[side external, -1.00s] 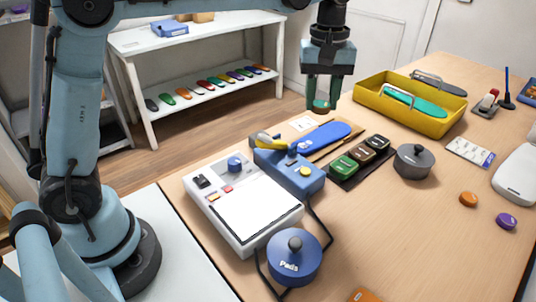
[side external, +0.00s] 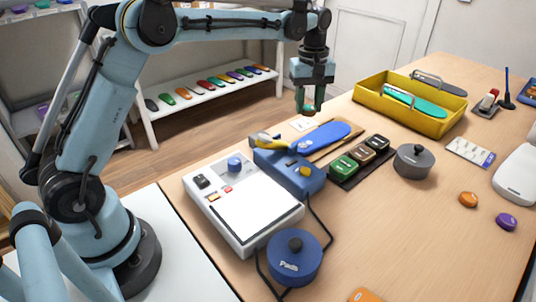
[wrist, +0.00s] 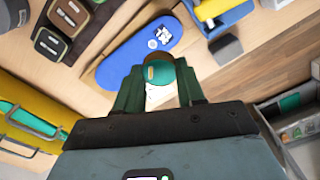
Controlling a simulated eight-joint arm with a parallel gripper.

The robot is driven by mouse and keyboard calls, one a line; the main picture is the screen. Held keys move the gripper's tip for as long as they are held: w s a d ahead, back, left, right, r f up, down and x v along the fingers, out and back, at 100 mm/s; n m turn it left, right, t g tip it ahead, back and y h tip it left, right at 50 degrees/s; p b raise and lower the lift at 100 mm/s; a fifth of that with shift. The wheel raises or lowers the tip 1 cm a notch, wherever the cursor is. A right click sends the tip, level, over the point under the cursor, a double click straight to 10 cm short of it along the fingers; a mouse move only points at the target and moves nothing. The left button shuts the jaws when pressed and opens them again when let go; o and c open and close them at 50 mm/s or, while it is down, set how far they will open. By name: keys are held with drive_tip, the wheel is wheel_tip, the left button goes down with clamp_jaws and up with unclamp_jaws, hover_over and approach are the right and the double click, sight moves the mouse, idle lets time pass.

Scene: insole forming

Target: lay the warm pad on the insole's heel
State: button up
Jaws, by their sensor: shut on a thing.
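My gripper (side external: 308,106) is shut on a small round pad, with a green face and a brown rim in the wrist view (wrist: 159,72). It holds the pad in the air, above and behind the blue insole (side external: 325,136). The insole lies flat on a brown board (side external: 346,143), its near-left end beside the blue device. In the wrist view the insole (wrist: 124,62) lies beyond the fingers, with a white patterned mark on it. The pad and fingers overlap part of it in that view. The pad is apart from the insole.
A blue device (side external: 283,177) with a yellow-grey lever and a white heater-like panel (side external: 250,212) stand left of the insole. Stamp-like blocks (side external: 360,157), a grey lidded pot (side external: 413,163) and a yellow tray (side external: 395,112) stand to the right. A blue "Pads" pot (side external: 294,262) is in front.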

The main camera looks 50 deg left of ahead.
sight(305, 144)
drive_tip(key=shift+f, duration=4.5)
drive_tip(key=shift+f, duration=0.25)
drive_tip(key=o, duration=1.5)
drive_tip(key=shift+r, duration=0.1)
drive_tip(key=shift+r, duration=3.95)
